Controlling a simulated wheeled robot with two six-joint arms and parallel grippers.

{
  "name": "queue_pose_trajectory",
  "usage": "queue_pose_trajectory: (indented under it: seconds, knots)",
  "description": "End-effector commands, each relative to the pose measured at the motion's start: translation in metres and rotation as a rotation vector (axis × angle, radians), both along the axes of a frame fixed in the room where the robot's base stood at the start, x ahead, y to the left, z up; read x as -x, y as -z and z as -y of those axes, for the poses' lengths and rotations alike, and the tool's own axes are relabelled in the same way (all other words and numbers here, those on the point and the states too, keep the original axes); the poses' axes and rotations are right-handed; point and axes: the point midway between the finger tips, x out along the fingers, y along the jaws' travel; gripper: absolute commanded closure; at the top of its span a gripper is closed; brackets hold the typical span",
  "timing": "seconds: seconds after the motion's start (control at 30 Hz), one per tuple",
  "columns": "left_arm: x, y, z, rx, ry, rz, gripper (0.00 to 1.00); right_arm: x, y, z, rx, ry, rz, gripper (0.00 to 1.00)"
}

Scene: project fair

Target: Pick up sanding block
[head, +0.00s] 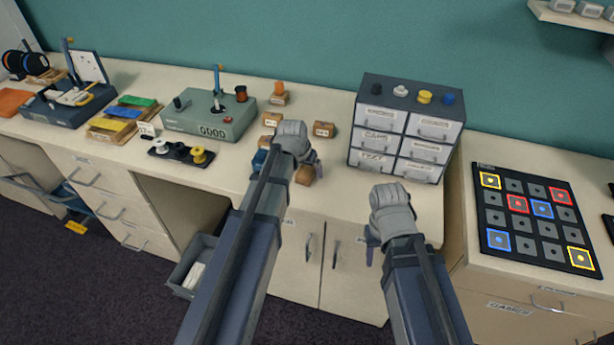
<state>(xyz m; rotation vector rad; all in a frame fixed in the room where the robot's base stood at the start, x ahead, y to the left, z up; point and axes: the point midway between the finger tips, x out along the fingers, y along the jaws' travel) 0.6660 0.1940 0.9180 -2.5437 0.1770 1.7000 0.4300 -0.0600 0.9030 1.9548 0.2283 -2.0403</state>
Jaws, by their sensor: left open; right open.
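Several small brown blocks lie on the bench around my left gripper (291,136). One tan block (305,175) sits just beside it, partly hidden by my arm. A labelled brown block (324,129) lies to its right, and another labelled block (271,119) lies to its upper left. I cannot tell for sure which of these is the sanding block. A blue item (259,159) shows left of my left wrist. My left gripper is open, with its fingertips hard to make out. My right gripper (389,202) is open and empty over the bench's front edge, below the drawer cabinet.
A drawer cabinet (405,130) stands behind my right gripper. A green-grey box (207,117) and a black spool rack (180,153) stand to the left. A dark board with coloured squares (530,220) lies on the right-hand counter. Bench between cabinet and blocks is clear.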

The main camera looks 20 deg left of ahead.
Motion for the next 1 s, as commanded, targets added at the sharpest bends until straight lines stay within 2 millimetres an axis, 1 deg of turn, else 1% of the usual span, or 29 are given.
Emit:
queue_pose_trajectory:
  seconds: [0.07,0.17,0.9,1.0]
  knots:
    - [0.0002,-0.0011,0.0001,0.000,0.000,0.000,0.05,0.0000,-0.0011,0.0000,0.000,0.000,0.000,0.50]
    - [0.0003,-0.0012,0.0001,0.000,0.000,0.000,0.14,0.0000,-0.0012,0.0000,0.000,0.000,0.000,0.50]
    - [0.0003,-0.0011,0.0000,0.000,0.000,0.000,0.97,0.0000,-0.0011,0.0000,0.000,0.000,0.000,0.50]
    - [0.0002,-0.0011,0.0000,0.000,0.000,0.000,0.97,0.0000,-0.0011,0.0000,0.000,0.000,0.000,0.50]
